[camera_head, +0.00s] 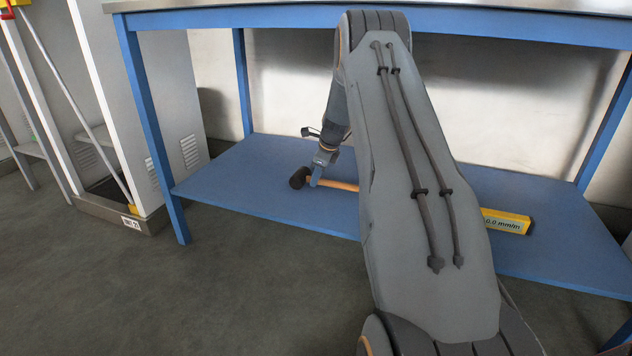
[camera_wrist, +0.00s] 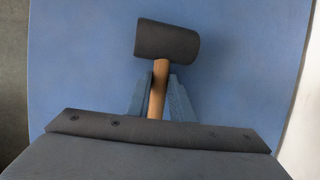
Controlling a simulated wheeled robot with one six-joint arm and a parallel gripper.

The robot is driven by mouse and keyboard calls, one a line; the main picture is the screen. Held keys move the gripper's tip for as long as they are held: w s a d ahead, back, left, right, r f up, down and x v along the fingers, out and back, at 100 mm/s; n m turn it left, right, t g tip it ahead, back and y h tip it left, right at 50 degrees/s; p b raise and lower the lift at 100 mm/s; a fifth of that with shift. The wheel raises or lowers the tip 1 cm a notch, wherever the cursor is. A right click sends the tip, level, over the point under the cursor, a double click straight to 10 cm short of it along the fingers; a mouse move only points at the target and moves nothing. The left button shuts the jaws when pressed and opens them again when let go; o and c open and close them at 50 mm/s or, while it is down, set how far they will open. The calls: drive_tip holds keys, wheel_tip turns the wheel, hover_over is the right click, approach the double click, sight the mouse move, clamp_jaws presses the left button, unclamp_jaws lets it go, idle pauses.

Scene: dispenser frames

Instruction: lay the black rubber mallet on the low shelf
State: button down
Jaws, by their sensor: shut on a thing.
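The black rubber mallet has a dark cylindrical head (camera_head: 299,178) and an orange-brown wooden handle (camera_head: 335,185). In the wrist view its head (camera_wrist: 167,40) lies just beyond the fingertips. My gripper (camera_head: 318,177) is shut on the handle close below the head; it also shows in the wrist view (camera_wrist: 158,84). The mallet is level, over the left part of the blue low shelf (camera_head: 240,190). I cannot tell whether it touches the shelf or is slightly above it. My arm hides the far end of the handle in the head view.
A yellow box-like thing with printed text (camera_head: 507,222) lies on the shelf to the right, partly behind my arm. The blue table frame (camera_head: 147,120) has legs at the corners and a top above the shelf. A white cabinet (camera_head: 165,90) stands at the left.

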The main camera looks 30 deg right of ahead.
idle(0.3)
drive_tip(key=c, duration=1.6)
unclamp_jaws()
drive_tip(key=shift+f, duration=0.1)
drive_tip(key=shift+o, duration=0.2)
